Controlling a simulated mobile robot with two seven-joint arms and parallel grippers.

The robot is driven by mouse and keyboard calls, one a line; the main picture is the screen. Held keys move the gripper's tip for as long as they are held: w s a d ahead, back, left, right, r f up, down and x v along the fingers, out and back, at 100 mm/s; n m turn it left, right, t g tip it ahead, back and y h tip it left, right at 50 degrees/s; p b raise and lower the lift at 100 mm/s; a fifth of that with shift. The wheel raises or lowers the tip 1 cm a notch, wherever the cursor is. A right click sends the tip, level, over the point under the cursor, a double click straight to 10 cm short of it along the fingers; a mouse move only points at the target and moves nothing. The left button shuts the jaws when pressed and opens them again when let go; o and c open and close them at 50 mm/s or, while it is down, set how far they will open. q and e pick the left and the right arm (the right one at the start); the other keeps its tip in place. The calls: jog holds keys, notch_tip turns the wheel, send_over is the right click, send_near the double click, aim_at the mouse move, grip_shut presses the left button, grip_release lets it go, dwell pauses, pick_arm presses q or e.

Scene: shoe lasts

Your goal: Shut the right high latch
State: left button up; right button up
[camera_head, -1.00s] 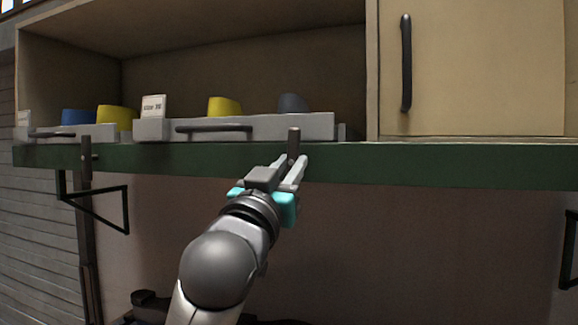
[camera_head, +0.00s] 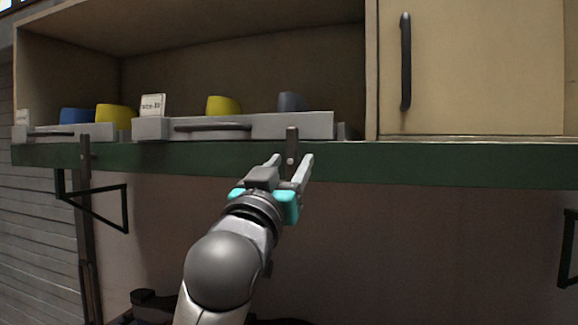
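The right high latch (camera_head: 292,143) is a short dark bar with a pivot bolt on the front of the green shelf edge. It stands upright, its top end in front of the right grey tray (camera_head: 290,126). My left gripper (camera_head: 289,163) points up at it from below. Its two fingers are apart, and the latch's lower part shows between them in the picture. I cannot tell whether either finger touches it. A similar upright latch (camera_head: 85,146) sits at the left, in front of the left tray (camera_head: 105,132). My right gripper is not in view.
The green shelf edge (camera_head: 440,172) runs across the picture. The trays hold yellow, blue and grey shoe lasts and a label card (camera_head: 153,104). A closed cabinet door (camera_head: 480,70) with a dark handle is at right. A triangular bracket (camera_head: 100,205) hangs at left.

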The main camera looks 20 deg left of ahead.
pick_arm(q)
jog(key=shift+s, duration=0.1)
jog(key=shift+s+f, duration=0.3)
jog(key=shift+s, duration=0.2)
jog(key=b+v, duration=1.4)
jog(key=b, duration=0.3)
dwell(0.5)
